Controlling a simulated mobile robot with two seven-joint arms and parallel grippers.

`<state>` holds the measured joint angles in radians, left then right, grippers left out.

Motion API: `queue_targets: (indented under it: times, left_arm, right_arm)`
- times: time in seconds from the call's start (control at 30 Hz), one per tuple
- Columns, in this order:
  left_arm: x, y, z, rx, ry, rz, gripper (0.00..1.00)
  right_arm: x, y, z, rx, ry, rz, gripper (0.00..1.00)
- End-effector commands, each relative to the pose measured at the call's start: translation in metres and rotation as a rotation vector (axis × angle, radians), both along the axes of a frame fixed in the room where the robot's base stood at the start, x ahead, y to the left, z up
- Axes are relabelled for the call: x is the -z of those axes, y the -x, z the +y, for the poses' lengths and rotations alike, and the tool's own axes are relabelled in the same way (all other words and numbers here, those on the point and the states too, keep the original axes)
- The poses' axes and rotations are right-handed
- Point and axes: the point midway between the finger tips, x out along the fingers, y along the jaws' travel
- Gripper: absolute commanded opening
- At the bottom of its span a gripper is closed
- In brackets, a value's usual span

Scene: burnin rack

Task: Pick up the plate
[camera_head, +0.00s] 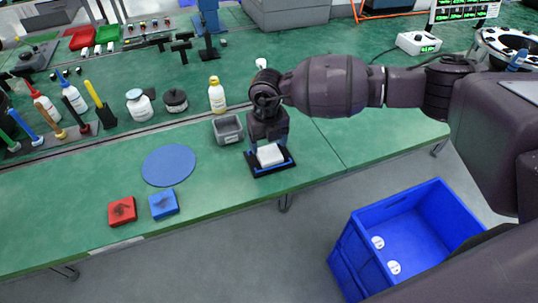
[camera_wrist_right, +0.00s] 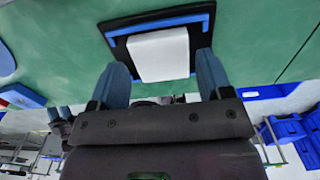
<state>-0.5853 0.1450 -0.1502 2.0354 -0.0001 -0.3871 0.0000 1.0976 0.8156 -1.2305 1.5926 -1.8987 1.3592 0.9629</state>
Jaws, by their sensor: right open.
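A white rectangular plate-like block (camera_head: 270,155) lies on a black base with blue edge strips (camera_head: 273,171) near the front edge of the green bench. In the right wrist view the white block (camera_wrist_right: 158,54) and its black base (camera_wrist_right: 120,48) are straight ahead of the fingers. My right gripper (camera_head: 268,141) is directly over the block. In the wrist view the right gripper (camera_wrist_right: 160,64) has its two blue fingers wide apart, one toward each side of the block, with nothing held. Contact between fingers and block cannot be made out. My left gripper is not in view.
A grey open bin (camera_head: 228,129) stands just left of the gripper. A round blue disc (camera_head: 168,166), a red block (camera_head: 122,211) and a blue block (camera_head: 163,204) lie further left. Bottles and tools stand behind. A blue crate (camera_head: 350,262) is below the bench at right.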

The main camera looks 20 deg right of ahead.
Motion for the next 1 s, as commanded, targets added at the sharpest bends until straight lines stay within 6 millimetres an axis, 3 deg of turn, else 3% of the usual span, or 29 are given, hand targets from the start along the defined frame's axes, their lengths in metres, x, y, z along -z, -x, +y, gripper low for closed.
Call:
queue_targets:
  times: [0.13,0.4,0.67,1.0]
  left_arm:
    - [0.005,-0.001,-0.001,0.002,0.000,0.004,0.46]
    - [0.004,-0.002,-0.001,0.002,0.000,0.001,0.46]
    - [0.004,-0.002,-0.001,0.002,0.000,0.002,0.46]
    - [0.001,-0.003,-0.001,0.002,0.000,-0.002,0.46]
  right_arm:
    - [0.024,0.000,0.001,0.000,0.000,0.004,0.72]
    - [0.027,0.000,0.001,-0.001,0.000,0.000,0.72]
    - [0.027,0.000,0.001,0.000,0.000,0.000,0.38]
    - [0.015,-0.001,0.000,0.000,-0.001,-0.002,0.38]
